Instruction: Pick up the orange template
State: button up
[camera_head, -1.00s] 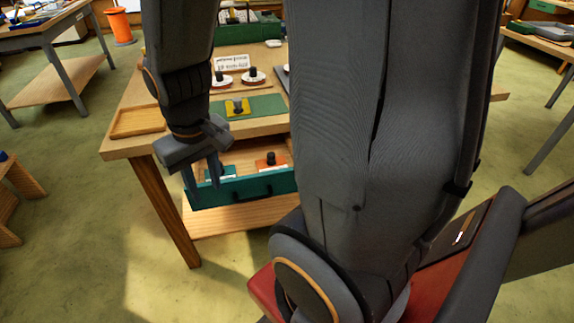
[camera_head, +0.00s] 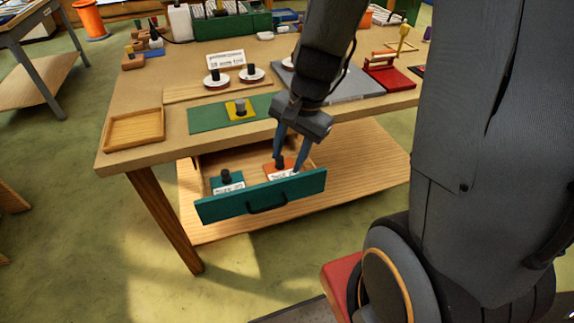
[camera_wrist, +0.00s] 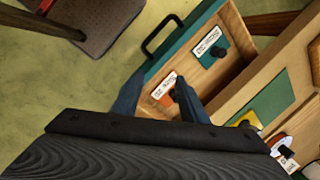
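The orange template (camera_head: 270,169) lies in the open drawer, toward its right side. It has a black knob (camera_head: 280,162) and a white label. It also shows in the wrist view (camera_wrist: 167,100), partly hidden by a finger. My gripper (camera_head: 288,163) is low over the template, pointing down, with its fingers apart around the knob area. I cannot tell whether a finger touches the knob. The fingers also show apart in the wrist view (camera_wrist: 158,92).
A teal template (camera_head: 228,184) with a black knob lies in the drawer's left part. The teal drawer front (camera_head: 225,205) stands out below the table edge. A yellow template (camera_head: 240,110) sits on a green mat (camera_head: 207,119) above, near a wooden tray (camera_head: 134,130).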

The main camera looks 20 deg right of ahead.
jog(key=w+d+f+m+y, duration=0.1)
jog(key=w+f+m, duration=0.1)
jog(key=w+m, duration=0.45)
jog(key=m+t+p, duration=0.1)
jog(key=m+t, duration=0.1)
jog(key=m, duration=0.8)
send_over(283, 158)
jog(key=s+d, duration=0.1)
jog(key=f, duration=0.5)
jog(key=shift+s, duration=0.2)
jog(key=shift+x, duration=2.9)
jog(key=shift+s+d, duration=0.1)
jog(key=shift+d, duration=0.05)
jog(key=c, duration=1)
